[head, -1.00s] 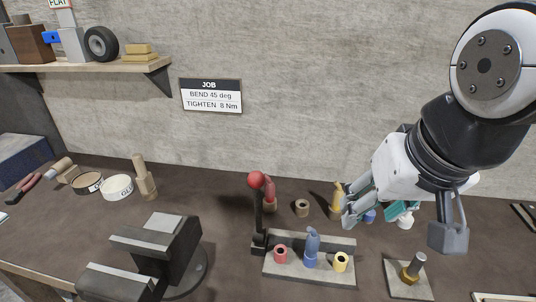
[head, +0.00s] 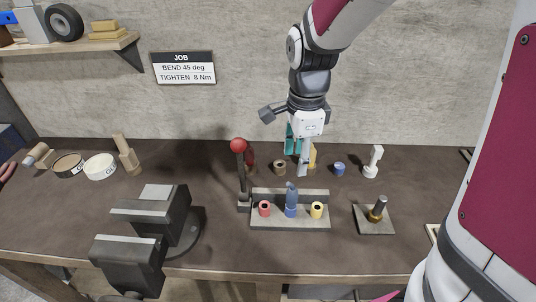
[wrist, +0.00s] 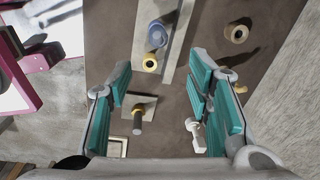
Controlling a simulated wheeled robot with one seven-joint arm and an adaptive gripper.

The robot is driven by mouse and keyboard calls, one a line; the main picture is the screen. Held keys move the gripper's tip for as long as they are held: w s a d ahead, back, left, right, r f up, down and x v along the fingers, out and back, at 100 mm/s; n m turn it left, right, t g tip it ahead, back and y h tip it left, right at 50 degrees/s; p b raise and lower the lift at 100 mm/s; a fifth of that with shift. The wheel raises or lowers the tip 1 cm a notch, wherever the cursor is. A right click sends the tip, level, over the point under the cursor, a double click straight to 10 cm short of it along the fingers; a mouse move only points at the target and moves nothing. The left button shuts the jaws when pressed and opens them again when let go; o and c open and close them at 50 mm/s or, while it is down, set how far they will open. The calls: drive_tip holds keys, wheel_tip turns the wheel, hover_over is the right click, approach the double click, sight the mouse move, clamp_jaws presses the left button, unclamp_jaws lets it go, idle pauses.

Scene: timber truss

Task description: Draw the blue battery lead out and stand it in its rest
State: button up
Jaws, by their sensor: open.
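The blue battery lead (head: 291,203) stands upright in the middle socket of a grey block (head: 258,222), between a red socket (head: 265,209) and a yellow socket (head: 317,210). In the wrist view the lead (wrist: 156,36) shows from above, at the top centre. A short blue cup (head: 339,169), which looks like its rest, stands empty-looking at the back of the bench. My gripper (head: 301,165) points down behind the block. Its teal fingers are open and empty, apart from the lead. The gripper partly hides a yellow lead (head: 313,156).
A red-knobbed lever (head: 239,147) stands at the block's left end. Behind it are a red lead (head: 250,158) and a brown cup (head: 280,167). A white T-shaped piece (head: 375,160) and a bolt on a plate (head: 378,210) are at right. A dark vise (head: 152,222) stands left.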

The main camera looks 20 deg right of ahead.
hover_over(293, 189)
drive_tip(key=f, duration=0.6)
drive_tip(key=shift+w+d, duration=0.15)
drive_tip(key=shift+d, duration=0.1)
drive_tip(key=shift+a+f, duration=0.1)
drive_tip(key=shift+f, duration=2.8)
clamp_jaws()
